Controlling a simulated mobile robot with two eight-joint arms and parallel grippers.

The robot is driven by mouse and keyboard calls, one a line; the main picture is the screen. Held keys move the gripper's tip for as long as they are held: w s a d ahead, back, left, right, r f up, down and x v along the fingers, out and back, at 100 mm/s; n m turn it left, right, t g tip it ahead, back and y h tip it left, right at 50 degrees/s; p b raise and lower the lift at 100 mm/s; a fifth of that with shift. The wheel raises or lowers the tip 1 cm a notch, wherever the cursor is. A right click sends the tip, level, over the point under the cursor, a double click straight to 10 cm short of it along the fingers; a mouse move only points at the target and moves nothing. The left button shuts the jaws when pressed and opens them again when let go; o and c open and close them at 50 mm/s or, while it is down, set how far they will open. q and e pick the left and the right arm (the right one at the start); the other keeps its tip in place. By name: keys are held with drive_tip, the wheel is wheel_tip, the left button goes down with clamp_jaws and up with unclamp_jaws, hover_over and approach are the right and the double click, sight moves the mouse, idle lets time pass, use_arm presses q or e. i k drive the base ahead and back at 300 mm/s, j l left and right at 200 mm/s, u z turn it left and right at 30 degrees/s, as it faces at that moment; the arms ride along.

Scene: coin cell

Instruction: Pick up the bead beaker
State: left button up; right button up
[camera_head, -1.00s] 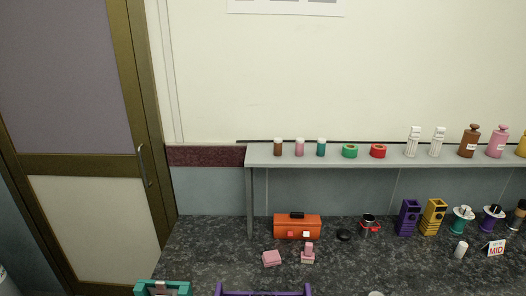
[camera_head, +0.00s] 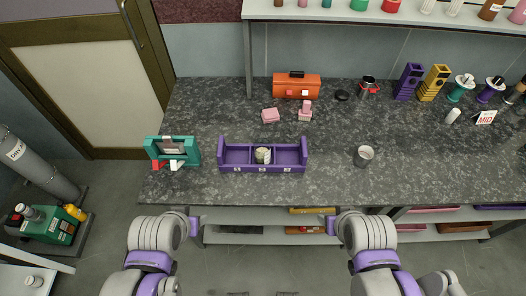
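A small grey beaker (camera_head: 363,157) stands upright on the dark speckled counter, right of centre; its contents are too small to make out. My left gripper (camera_head: 194,226) is at the lower left, in front of the counter's front edge. My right gripper (camera_head: 332,226) is at the lower middle, also in front of the edge, below and left of the beaker. Neither gripper touches the beaker. Their fingers are too small and turned to show whether they are open or shut.
A purple divided tray (camera_head: 230,156) holding a pale jar (camera_head: 262,155) is left of the beaker. A teal stand (camera_head: 190,151) is farther left. An orange toolbox (camera_head: 297,88), pink blocks (camera_head: 271,115) and a red-trimmed mug (camera_head: 368,88) are behind. The counter around the beaker is clear.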

sight(262, 146)
drive_tip(key=k+l+z, duration=0.25)
drive_tip(key=k+l, duration=0.15)
drive_tip(key=k+l+z, duration=0.3)
drive_tip(key=l, duration=0.25)
drive_tip(key=k+j, duration=0.05)
